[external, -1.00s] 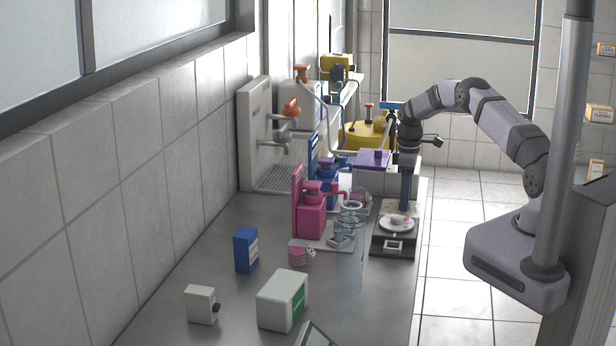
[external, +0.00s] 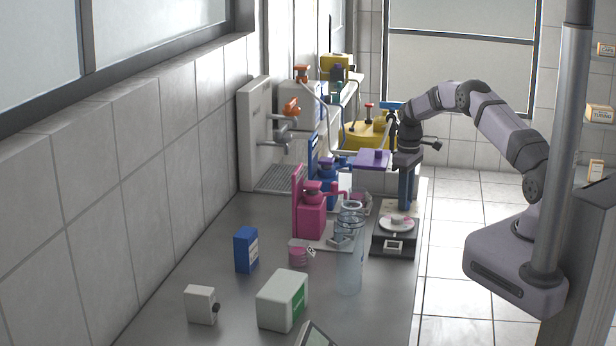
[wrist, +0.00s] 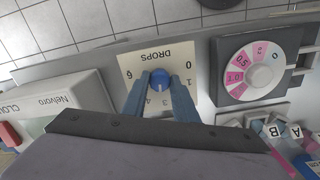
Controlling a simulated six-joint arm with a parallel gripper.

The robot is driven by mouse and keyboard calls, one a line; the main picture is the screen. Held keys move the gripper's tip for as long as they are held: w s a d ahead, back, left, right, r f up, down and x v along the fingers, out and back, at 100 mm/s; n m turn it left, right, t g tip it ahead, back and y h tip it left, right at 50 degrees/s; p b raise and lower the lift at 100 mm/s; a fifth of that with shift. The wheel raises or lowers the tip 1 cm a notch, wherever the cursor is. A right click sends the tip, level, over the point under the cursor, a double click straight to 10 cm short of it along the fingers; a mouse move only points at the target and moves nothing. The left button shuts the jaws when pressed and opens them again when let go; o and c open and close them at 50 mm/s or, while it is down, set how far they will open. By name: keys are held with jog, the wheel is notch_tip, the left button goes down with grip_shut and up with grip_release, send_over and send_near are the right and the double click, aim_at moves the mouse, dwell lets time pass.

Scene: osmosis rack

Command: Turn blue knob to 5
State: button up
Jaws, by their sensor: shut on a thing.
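The blue knob (wrist: 161,76) sits on a cream dial plate (wrist: 154,60) marked DROPS, with numbers around it including 0, 1, 3, 4 and 6. A small pale mark shows on the knob, but I cannot tell exactly which number it points to. My gripper (wrist: 161,88) has its two blue fingers shut on the knob, one on each side. In the external view my gripper (external: 408,190) points down at the counter's right side, and the knob cannot be made out there.
A device with a pink and white dial (wrist: 248,74) is right beside the plate in the wrist view. A white box (wrist: 65,110) lies to the left. A clear cylinder (external: 349,265) and pink dispenser (external: 312,218) stand nearby. The counter's front is partly clear.

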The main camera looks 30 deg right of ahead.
jog(key=m+b, duration=0.1)
jog(key=m, duration=1.1)
jog(key=shift+w+a+r+b, duration=0.1)
jog(key=shift+b, duration=0.25)
jog(key=o, duration=1.1)
jog(key=shift+c, duration=0.2)
jog(key=shift+r+b, duration=1.1)
jog(key=shift+r, duration=2.55)
